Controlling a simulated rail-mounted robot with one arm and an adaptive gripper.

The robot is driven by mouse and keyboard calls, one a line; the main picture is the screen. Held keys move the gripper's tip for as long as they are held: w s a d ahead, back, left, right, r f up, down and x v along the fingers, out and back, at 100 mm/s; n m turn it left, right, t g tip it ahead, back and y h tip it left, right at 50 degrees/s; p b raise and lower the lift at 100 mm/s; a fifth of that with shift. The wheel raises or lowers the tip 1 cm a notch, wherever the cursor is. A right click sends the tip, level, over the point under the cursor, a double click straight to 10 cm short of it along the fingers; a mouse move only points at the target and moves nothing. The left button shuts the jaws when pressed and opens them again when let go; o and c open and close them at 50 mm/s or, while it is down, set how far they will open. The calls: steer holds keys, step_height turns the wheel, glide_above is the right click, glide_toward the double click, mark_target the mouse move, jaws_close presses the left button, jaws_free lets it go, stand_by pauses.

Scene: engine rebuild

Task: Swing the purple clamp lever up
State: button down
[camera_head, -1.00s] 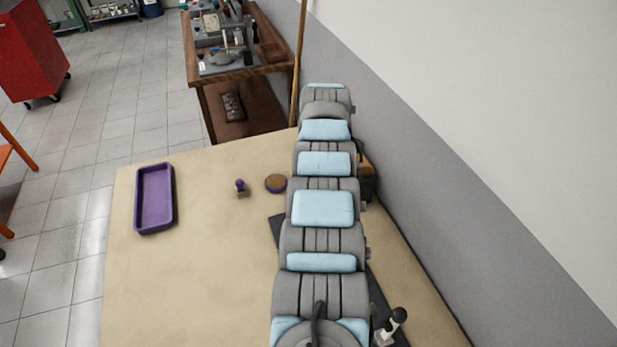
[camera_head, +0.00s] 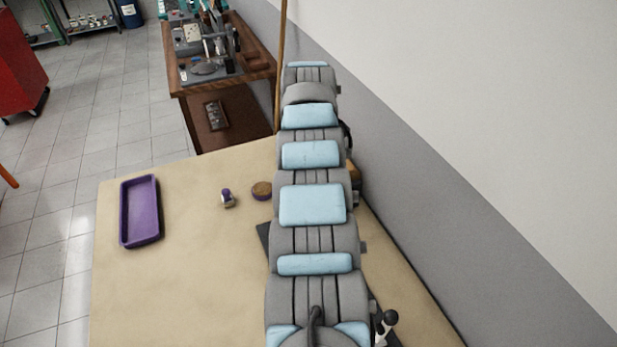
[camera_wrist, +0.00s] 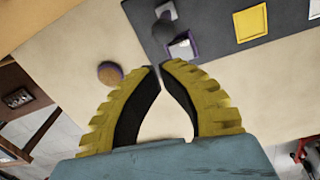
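No part is clearly readable as the purple clamp lever. In the head view a small metal piece with a purple knob (camera_head: 227,197) stands on the tan table, left of a brown-topped disc with a purple rim (camera_head: 262,190). In the wrist view a dark rounded part (camera_wrist: 164,31) and a purple-edged pale piece (camera_wrist: 183,49) lie at the dark mat's edge, just beyond my fingertips. My gripper (camera_wrist: 161,67) has yellow ribbed fingers with their tips nearly together and nothing visibly between them. The head view hides it behind my arm.
A purple tray (camera_head: 124,212) lies on the tan table's left. A black-knobbed piece (camera_head: 388,321) stands near my arm at lower right. A yellow-framed square (camera_wrist: 250,23) lies on the dark mat (camera_wrist: 218,27). The wall is close on the right.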

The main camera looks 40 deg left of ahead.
step_height(320, 180, up, 6)
steer(key=shift+s+d+f, duration=0.1)
steer(key=shift+s+f, duration=0.05)
stand_by(0.6)
